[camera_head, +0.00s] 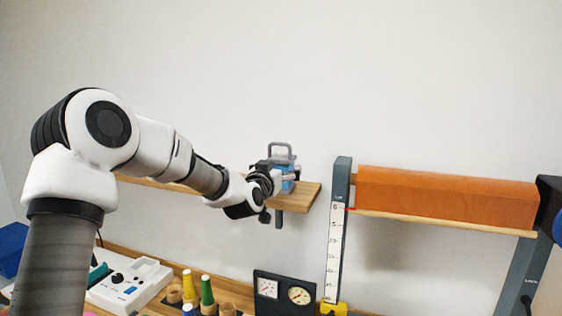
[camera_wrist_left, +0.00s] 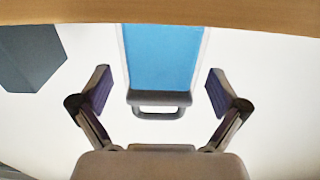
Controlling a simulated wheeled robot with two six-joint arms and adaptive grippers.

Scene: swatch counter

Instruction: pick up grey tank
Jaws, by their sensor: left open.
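The grey tank (camera_head: 290,178) stands on the wooden wall shelf, near its right end. It has a grey loop handle on top and a blue face. My left gripper (camera_head: 268,181) is at the tank and hides part of it in the head view. In the left wrist view the tank (camera_wrist_left: 163,58) shows its blue face and grey handle. The open fingers of my left gripper (camera_wrist_left: 158,76) are on either side of it, with a gap at each side. My right gripper is not in view.
The wooden shelf (camera_head: 309,197) also crosses the top of the left wrist view (camera_wrist_left: 250,14). A scaled post (camera_head: 335,250) and a rack with an orange roll (camera_head: 440,194) stand to the right. Below are a gauge panel (camera_head: 284,292), coloured cones (camera_head: 207,291) and a white device (camera_head: 128,285).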

